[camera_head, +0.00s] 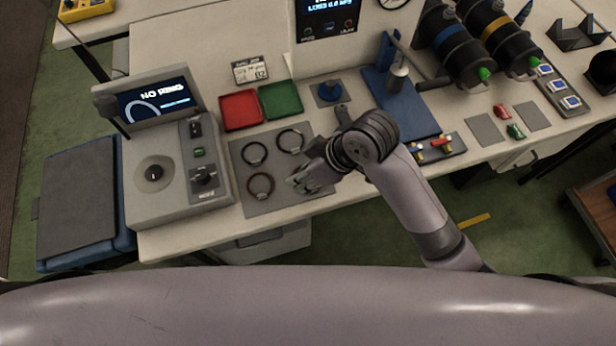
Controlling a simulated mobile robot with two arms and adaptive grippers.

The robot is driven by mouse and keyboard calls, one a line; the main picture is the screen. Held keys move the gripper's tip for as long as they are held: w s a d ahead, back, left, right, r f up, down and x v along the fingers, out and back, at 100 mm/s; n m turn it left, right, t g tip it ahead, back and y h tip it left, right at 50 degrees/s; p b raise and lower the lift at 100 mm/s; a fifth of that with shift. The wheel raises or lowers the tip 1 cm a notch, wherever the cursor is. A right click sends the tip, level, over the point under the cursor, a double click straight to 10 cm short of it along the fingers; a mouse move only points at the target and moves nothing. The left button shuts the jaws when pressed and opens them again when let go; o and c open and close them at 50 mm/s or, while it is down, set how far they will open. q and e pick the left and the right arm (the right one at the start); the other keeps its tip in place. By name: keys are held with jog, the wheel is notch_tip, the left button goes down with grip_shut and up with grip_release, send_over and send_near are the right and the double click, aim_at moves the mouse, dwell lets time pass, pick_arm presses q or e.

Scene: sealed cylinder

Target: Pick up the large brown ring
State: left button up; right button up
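The large brown ring (261,198) lies flat at the front left of a grey mat (285,205) on the workbench. It looks dark brown. My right gripper (293,184) is over the mat, just right of the brown ring and apart from it. Its fingers are small and partly hidden by the hand, so I cannot tell whether they are open or shut. My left gripper is not in view.
Two darker rings (254,164) (291,151) lie behind on the mat. Red (240,110) and green (281,100) trays stand behind them. A grey control machine (165,190) stands left of the mat. A blue-based press (405,108) is to the right.

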notch_tip(320, 180, up, 8)
jog(key=w+d+n+g+h, duration=0.15)
jog(key=n+h, duration=0.35)
jog(key=n, duration=0.5)
jog(key=shift+g, duration=0.25)
notch_tip(320, 180, down, 11)
jog(key=shift+s+p, duration=0.1)
jog(key=shift+p, duration=1.15)
jog(key=f, duration=0.1)
jog(key=f+p, duration=0.1)
jog(key=f, duration=0.2)
jog(key=shift+s+a+f, duration=0.2)
jog(key=shift+s+f, duration=0.1)
jog(key=shift+f, duration=0.4)
grip_shut()
